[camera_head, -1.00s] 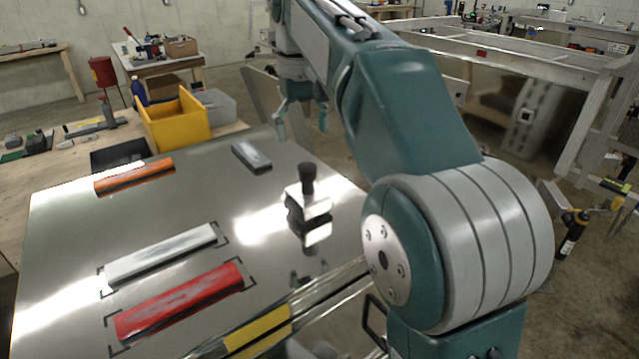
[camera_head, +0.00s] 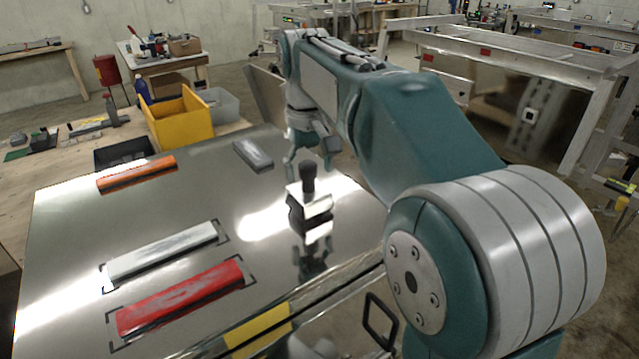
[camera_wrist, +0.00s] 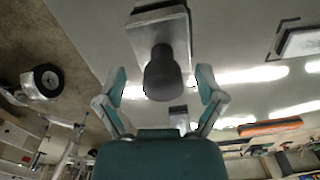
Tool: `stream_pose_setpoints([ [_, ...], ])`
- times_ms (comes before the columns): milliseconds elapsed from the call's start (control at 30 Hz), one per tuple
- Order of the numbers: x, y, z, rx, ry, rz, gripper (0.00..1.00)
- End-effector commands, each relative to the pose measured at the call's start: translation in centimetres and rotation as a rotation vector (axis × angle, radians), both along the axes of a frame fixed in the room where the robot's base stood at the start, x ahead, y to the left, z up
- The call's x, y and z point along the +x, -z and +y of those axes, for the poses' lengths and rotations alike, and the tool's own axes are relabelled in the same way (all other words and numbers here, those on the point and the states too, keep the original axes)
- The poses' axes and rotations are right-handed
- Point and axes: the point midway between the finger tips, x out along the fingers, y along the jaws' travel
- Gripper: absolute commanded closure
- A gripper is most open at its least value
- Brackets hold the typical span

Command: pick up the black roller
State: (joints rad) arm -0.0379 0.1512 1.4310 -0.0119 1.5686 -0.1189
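The black roller (camera_head: 309,212) stands upright on the shiny metal table, with a black knob-like handle on top and a block-shaped metallic body. In the wrist view its dark handle (camera_wrist: 163,75) points toward my gripper. My gripper (camera_head: 309,168) is open and empty, above and just behind the handle in the head view. In the wrist view its two teal-and-grey fingers (camera_wrist: 163,88) are spread on either side of the handle, with a gap on both sides. I see no contact.
On the table lie a red bar (camera_head: 180,298), a white bar (camera_head: 162,252), an orange bar (camera_head: 137,174) and a dark grey bar (camera_head: 253,155). A yellow bin (camera_head: 181,123) stands behind on a wooden bench. Metal trailer frames (camera_head: 520,55) are at right.

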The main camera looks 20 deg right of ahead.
Motion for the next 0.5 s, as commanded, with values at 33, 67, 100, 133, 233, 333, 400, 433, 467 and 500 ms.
stream_pose_setpoints([
  [33,0.00,-0.01,0.05,0.000,-0.001,0.000,0.39],
  [67,0.00,-0.01,0.07,0.000,-0.001,0.000,0.52],
  [100,0.00,-0.01,0.08,-0.001,-0.001,0.000,0.70],
  [133,0.01,-0.01,0.09,-0.001,-0.001,0.000,0.83],
  [233,0.01,0.01,0.11,-0.001,-0.001,0.001,1.00],
  [333,0.03,0.01,0.11,0.000,-0.001,0.001,1.00],
  [400,0.05,0.03,0.10,0.000,-0.001,0.001,1.00],
  [433,0.05,0.04,0.09,0.000,-0.001,0.002,1.00],
  [467,0.05,0.04,0.09,0.000,-0.001,0.002,1.00],
  [500,0.06,0.03,0.08,0.000,-0.001,0.002,1.00],
])
